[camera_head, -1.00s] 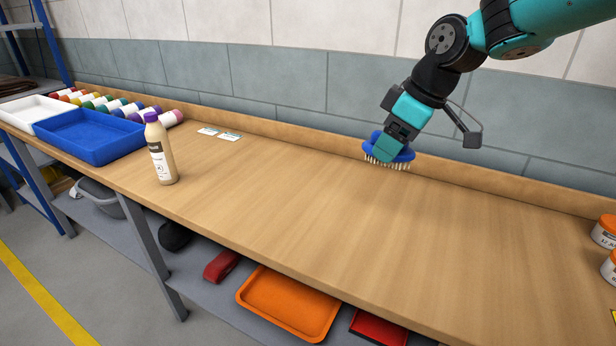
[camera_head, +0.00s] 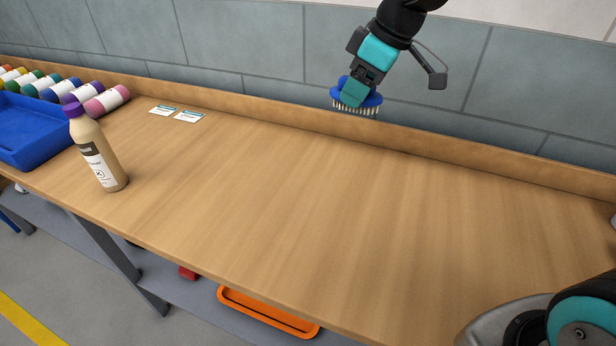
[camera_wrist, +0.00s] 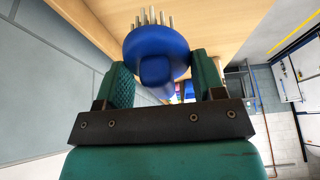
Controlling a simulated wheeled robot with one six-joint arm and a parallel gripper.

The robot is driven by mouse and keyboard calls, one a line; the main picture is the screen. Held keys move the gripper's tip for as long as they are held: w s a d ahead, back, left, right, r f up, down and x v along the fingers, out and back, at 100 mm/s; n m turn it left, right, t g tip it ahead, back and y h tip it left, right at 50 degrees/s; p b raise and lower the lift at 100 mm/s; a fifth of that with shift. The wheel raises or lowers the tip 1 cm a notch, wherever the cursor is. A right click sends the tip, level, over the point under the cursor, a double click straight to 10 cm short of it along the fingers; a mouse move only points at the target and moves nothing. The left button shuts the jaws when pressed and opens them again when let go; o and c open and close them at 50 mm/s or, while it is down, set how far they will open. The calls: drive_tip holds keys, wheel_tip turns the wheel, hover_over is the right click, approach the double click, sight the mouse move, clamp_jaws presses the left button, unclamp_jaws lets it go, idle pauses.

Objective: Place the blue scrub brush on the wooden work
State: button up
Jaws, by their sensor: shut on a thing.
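The blue scrub brush (camera_head: 359,97) is held in my gripper (camera_head: 353,92) above the back part of the wooden worktop (camera_head: 290,190), in front of the wall. Its pale bristles point down and look clear of the surface. In the wrist view the brush (camera_wrist: 156,50) sits between the two green fingers of my gripper (camera_wrist: 163,75), with its bristles pointing away from the palm toward the wood.
A beige bottle with a purple cap (camera_head: 96,150) stands at the left. A blue tray (camera_head: 30,130) and several coloured bottles (camera_head: 107,100) lie beyond it. Two cards (camera_head: 188,116) lie near the back ledge. The middle and right of the worktop are clear.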

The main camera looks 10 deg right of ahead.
wheel_tip(320, 180, down, 19)
drive_tip(key=shift+f+p, duration=0.15)
drive_tip(key=shift+p, duration=0.25)
drive_tip(key=shift+f, duration=0.1)
drive_tip(key=o, duration=1)
drive_tip(key=shift+c, duration=0.2)
drive_tip(key=shift+d+r, duration=0.15)
drive_tip(key=shift+r, duration=0.4)
drive_tip(key=s+a+v, duration=0.1)
drive_tip(key=v, duration=1)
drive_tip(key=s+a+r+m+g, duration=0.1)
drive_tip(key=s+a+r, duration=0.1)
drive_tip(key=s, duration=0.5)
drive_tip(key=s+a+r+m, duration=0.1)
drive_tip(key=s+a+r, duration=0.1)
drive_tip(key=s, duration=0.6)
drive_tip(key=s+a+r+m+g, duration=0.1)
drive_tip(key=s+a+r+m, duration=0.1)
drive_tip(key=s, duration=0.5)
drive_tip(key=shift+s+a+r+g+b, duration=0.35)
drive_tip(key=shift+a+r, duration=0.3)
drive_tip(key=shift+r, duration=0.3)
